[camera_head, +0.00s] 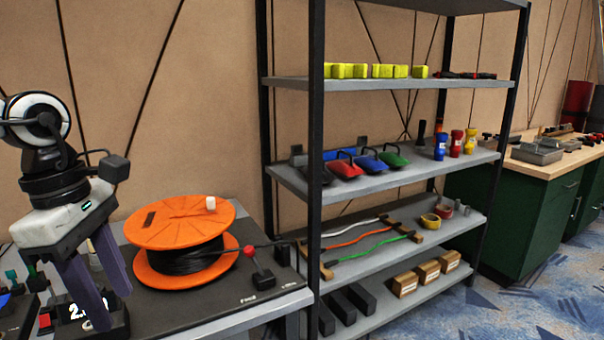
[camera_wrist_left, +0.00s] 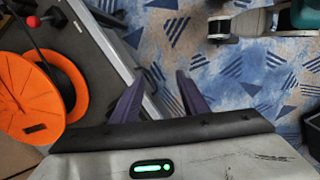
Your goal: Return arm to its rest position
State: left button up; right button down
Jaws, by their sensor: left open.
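My left gripper (camera_head: 98,300) hangs at the lower left of the head view, fingers pointing down, in front of the table with the orange cable reel. It is open, with nothing visible between its fingers. In the left wrist view its two purple fingers (camera_wrist_left: 158,98) are spread apart over the blue patterned carpet and the table edge. The white and black left arm comes in from the left edge. My right gripper does not show in either view.
The orange reel (camera_head: 180,221) of black cable and a red-knobbed lever (camera_head: 250,252) stand on the grey table (camera_head: 222,305). A black device with a display (camera_head: 90,312) is behind the fingers. A loaded shelf rack (camera_head: 400,178) stands to the right, then a green workbench (camera_head: 530,230).

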pick_arm(q)
jog(key=w+a+f+n+t+h+p, duration=0.1)
jog(key=w+a+f+n+t+h, duration=0.1)
jog(key=a+f+n+t+h, duration=0.5)
jog(key=w+a+f+n+t+h, duration=0.1)
jog(key=f+n, duration=0.4)
jog(key=n, duration=0.5)
jog(key=s+a+f+n+t+y, duration=0.1)
jog(key=s+f+n+t+y, duration=0.15)
jog(key=f+n, duration=0.45)
jog(key=s+a+f+n+t+y, duration=0.1)
jog(key=a+f+n+t+y, duration=0.15)
jog(key=f+n, duration=0.4)
jog(key=s+d+f+n+y+p, duration=0.1)
jog(key=s+d+f+n+y, duration=0.1)
jog(key=s+d+f+n, duration=0.5)
jog(key=s+d+f+n+g, duration=0.2)
jog(key=s+d+f+n, duration=0.1)
jog(key=d+n, duration=0.3)
jog(key=s+d+f+n+g, duration=0.2)
jog(key=s+d+f+n, duration=0.2)
jog(key=d+n, duration=0.3)
jog(key=shift+d+f+g+p, duration=0.35)
jog(key=shift+d+f, duration=0.1)
jog(key=shift+d, duration=0.6)
